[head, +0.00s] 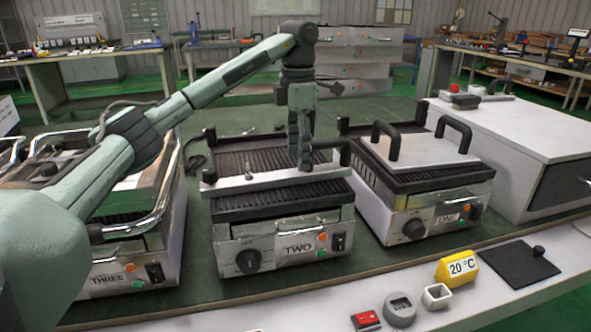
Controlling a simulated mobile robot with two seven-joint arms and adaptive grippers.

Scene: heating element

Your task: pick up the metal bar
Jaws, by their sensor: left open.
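A flat light-grey metal bar (243,184) lies across the black ribbed plate of the heater labelled TWO (285,243), with a black upright handle at its right end and another dark one at its left. My left gripper (303,165) points down over the bar, right of its middle, its fingertips at or just above the bar. It is open. I cannot tell whether its fingers touch the bar. My right gripper is not in view.
Heater ONE (412,226) stands to the right with a metal plate (420,150) with two black handles on it. Heater THREE (120,272) stands left, partly behind my left arm. A yellow 20 °C block (457,267), a red switch (366,320) and a black plate (520,263) lie on the front ledge.

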